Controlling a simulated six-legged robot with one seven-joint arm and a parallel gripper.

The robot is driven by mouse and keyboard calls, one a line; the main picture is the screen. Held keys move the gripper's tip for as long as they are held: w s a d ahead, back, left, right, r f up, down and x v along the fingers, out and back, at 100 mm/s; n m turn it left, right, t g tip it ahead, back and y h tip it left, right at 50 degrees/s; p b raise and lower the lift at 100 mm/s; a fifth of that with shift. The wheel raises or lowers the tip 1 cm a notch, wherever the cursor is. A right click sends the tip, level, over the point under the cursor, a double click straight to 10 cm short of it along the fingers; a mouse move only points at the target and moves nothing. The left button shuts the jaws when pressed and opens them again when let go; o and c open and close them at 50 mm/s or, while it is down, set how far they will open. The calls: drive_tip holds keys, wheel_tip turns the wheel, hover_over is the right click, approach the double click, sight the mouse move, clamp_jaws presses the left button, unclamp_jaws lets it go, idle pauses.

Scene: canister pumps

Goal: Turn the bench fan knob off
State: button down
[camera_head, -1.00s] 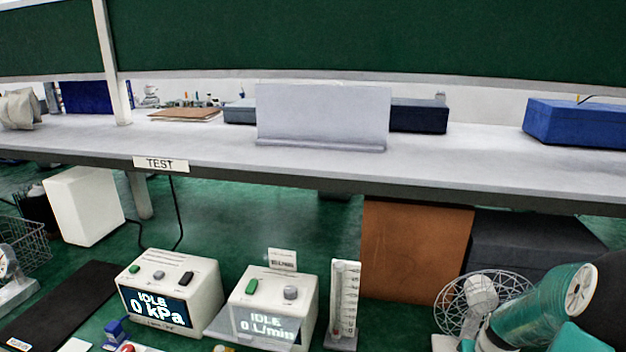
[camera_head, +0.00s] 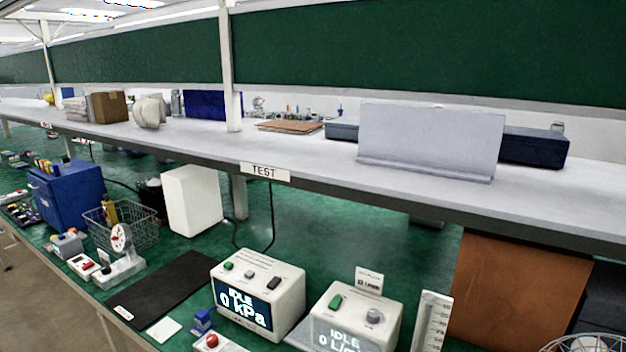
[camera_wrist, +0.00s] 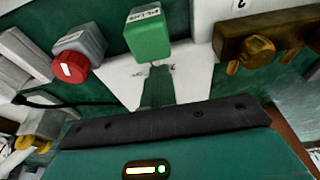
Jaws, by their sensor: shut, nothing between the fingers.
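The bench fan's wire cage (camera_head: 585,343) shows only as a sliver at the bottom right edge of the head view. Its base and knob are out of that view. My gripper (camera_wrist: 157,72) shows in the wrist view as a narrow teal shape ahead of its dark bar, shut and holding nothing. A bright green labelled block (camera_wrist: 148,36) lies just beyond the fingers. A red knob or button (camera_wrist: 70,67) on a grey housing is to the left; I cannot tell whether it belongs to the fan. No fan cage shows in the wrist view.
Two white instruments, reading 0 kPa (camera_head: 258,290) and L/min (camera_head: 355,315), stand on the green bench below a grey shelf (camera_head: 330,165). A black mat (camera_head: 165,285) lies left of them. A brown panel (camera_head: 515,290) stands right. A brass fitting (camera_wrist: 262,45) is right in the wrist view.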

drive_tip(key=shift+s+d, duration=0.1)
drive_tip(key=shift+d, duration=0.15)
drive_tip(key=shift+s+d, duration=0.2)
drive_tip(key=shift+d, duration=0.4)
idle(0.5)
drive_tip(key=shift+s, duration=0.15)
drive_tip(key=shift+s+a, duration=0.1)
drive_tip(key=shift+s, duration=0.2)
drive_tip(key=shift+w+d+v, duration=0.1)
drive_tip(key=shift+w+v, duration=0.1)
drive_tip(key=shift+v, duration=0.8)
drive_tip(key=shift+w+d+v, duration=0.15)
drive_tip(key=shift+w+v, duration=0.05)
drive_tip(key=shift+v, duration=0.75)
drive_tip(key=shift+w+d+v, duration=0.1)
drive_tip(key=shift+w+v, duration=0.1)
drive_tip(key=shift+v, duration=0.8)
drive_tip(key=shift+r, duration=0.2)
